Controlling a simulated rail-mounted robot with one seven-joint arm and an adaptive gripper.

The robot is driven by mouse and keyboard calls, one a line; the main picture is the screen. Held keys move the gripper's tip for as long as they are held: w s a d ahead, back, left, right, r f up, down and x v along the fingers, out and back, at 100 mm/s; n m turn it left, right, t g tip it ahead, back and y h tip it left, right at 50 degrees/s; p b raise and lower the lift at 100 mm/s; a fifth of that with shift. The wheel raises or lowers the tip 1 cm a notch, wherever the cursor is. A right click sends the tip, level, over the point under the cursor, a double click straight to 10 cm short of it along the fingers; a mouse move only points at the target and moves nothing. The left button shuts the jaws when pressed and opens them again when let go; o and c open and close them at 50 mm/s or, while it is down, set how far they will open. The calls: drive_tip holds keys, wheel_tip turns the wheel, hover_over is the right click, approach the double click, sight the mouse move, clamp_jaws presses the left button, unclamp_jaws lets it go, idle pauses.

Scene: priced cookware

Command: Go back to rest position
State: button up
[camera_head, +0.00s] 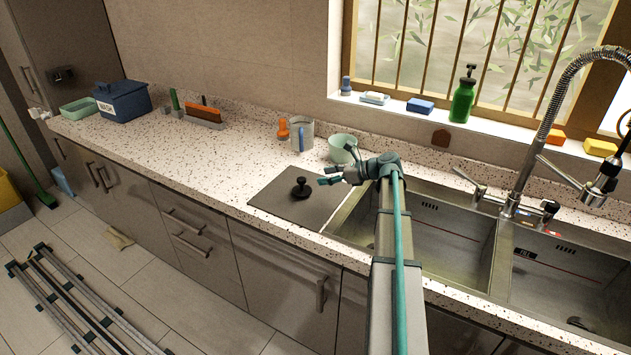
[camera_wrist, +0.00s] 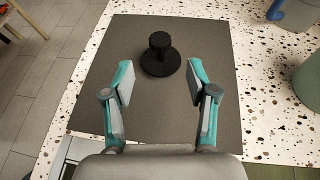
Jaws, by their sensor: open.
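My gripper (camera_head: 326,176) is open and empty, held above the right part of a dark grey mat (camera_head: 322,206) on the speckled counter. In the wrist view my gripper (camera_wrist: 160,88) has its two teal-and-grey fingers spread apart. A small black knobbed object (camera_head: 300,187) stands upright on the mat, left of my gripper in the head view. In the wrist view the black object (camera_wrist: 160,55) sits beyond the fingertips, centred between them and apart from both.
A mint bowl (camera_head: 342,148) and a grey mug (camera_head: 301,135) with a blue handle stand behind the mat. An orange item (camera_head: 283,131) is beside the mug. The sink (camera_head: 440,225) and tall faucet (camera_head: 540,140) lie right. The counter left of the mat is largely clear.

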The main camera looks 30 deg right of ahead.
drive_tip(key=shift+v, duration=0.75)
